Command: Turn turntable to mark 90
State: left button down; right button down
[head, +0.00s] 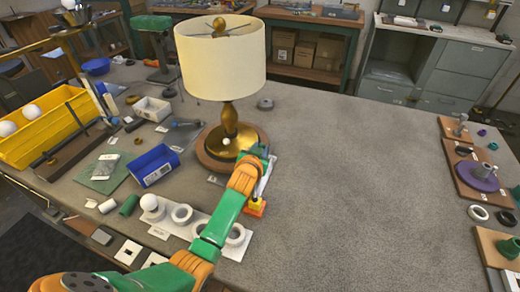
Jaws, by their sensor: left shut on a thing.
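The turntable (204,152) is a round brown disc on the grey bench, left of the picture's middle. A lamp stands upright on it, with a brass base and stem (229,122) and a cream shade (221,68). My left gripper (257,154) is at the turntable's front right edge and is shut on it. The wrist and fingers hide the exact grip and that part of the rim. A small white ball shows in front of the brass base. I cannot read any angle marks around the disc. My right gripper is not in view.
A white holder with rings and a bulb (150,204) lies close to my left forearm. A blue bin (154,166) and a yellow crate (48,128) stand to the left. Wooden boards with parts (474,178) line the right edge. The bench's middle right is clear.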

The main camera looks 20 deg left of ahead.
pick_arm(q)
jog(key=c, duration=0.6)
grip_release()
jog(key=shift+w, duration=0.1)
jog(key=shift+c, duration=0.2)
